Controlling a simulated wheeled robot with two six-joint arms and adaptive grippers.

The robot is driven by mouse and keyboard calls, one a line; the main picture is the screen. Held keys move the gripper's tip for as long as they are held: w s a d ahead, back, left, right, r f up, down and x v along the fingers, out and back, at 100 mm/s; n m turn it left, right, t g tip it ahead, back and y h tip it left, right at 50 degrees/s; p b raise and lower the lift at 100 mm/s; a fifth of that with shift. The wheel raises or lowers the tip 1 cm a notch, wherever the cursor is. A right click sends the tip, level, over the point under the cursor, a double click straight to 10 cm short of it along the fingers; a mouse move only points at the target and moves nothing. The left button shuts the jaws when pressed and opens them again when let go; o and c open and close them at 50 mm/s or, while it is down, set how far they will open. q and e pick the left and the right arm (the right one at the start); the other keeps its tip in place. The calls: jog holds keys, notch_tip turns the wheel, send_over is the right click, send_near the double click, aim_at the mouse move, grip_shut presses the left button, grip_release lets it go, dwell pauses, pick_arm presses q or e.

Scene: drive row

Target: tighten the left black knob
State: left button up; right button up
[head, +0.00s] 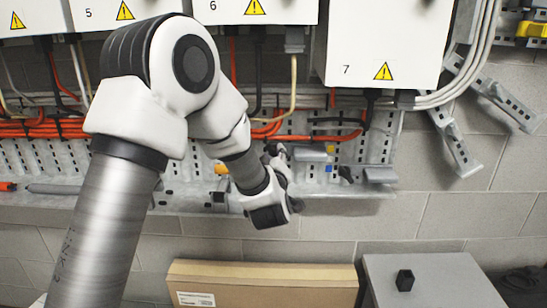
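My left arm rises from the lower left, bends in front of the white cabinets and comes down to the wrist at the cable tray (180,190). My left gripper (276,152) is at the tray, mostly hidden behind the wrist; its fingers are too small and covered to tell whether they are open. I cannot make out the left black knob for certain; it may be hidden behind my wrist or gripper. A small dark part (345,174), possibly a knob, shows on the tray to the right of the gripper. My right gripper is not in view.
White drive cabinet 7 (385,40) hangs at the upper right, with cabinet 6 (285,12) to its left. Orange and black cables run along the tray.

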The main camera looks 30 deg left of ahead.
pick_arm(q)
jog(key=shift+s, duration=0.1)
jog(key=v, duration=1.2)
